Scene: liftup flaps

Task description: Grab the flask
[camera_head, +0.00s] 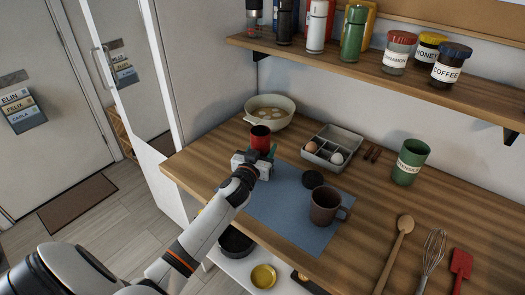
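My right gripper is not in view.

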